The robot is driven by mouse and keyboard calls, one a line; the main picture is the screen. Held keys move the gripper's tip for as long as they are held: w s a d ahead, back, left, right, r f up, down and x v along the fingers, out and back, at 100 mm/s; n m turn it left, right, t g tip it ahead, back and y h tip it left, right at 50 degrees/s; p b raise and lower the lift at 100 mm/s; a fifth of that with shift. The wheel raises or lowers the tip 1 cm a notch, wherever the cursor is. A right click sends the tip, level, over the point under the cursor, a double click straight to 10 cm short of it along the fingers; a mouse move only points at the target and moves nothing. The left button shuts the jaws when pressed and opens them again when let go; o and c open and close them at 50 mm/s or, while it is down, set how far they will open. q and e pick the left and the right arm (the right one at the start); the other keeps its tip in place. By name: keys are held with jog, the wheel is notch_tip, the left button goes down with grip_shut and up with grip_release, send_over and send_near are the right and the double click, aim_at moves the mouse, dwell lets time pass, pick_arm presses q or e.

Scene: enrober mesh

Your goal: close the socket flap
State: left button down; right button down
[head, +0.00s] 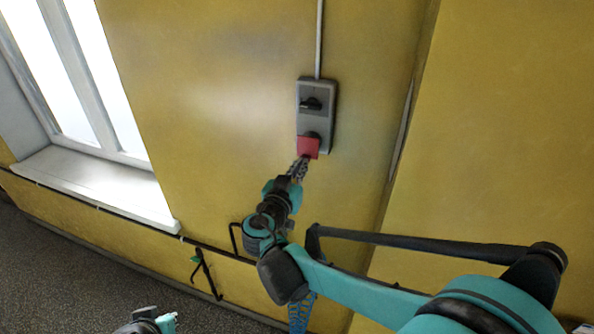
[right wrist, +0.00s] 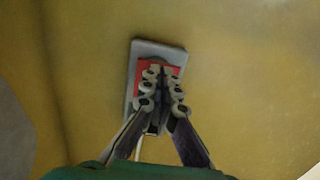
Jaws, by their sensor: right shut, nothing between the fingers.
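A grey socket box (head: 331,112) is fixed to the yellow wall, with a black rotary switch (head: 311,103) on its upper half. The red flap (head: 308,146) is at its lower end, with a dark round part showing just above it. The flap looks tilted out from the box, but its exact angle is unclear. My right gripper (head: 300,164) is shut and empty, its tips at the flap's lower edge. In the right wrist view the gripper (right wrist: 163,76) overlaps the red flap (right wrist: 144,67) and hides much of it; contact cannot be told. A teal and grey part, seemingly my left gripper (head: 147,321), is cut off at the bottom edge.
A conduit (head: 319,40) runs up from the box. A window with a white sill (head: 95,188) is at the left. A black pipe (head: 110,212) runs low along the wall, with a green-handled fitting (head: 196,260). The wall around the box is clear.

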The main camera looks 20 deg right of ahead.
jog(key=shift+d, duration=0.1)
jog(key=shift+w+d+f+b, duration=0.15)
jog(key=shift+w+d+b, duration=0.1)
jog(key=shift+w+b, duration=0.2)
jog(key=shift+s, duration=0.15)
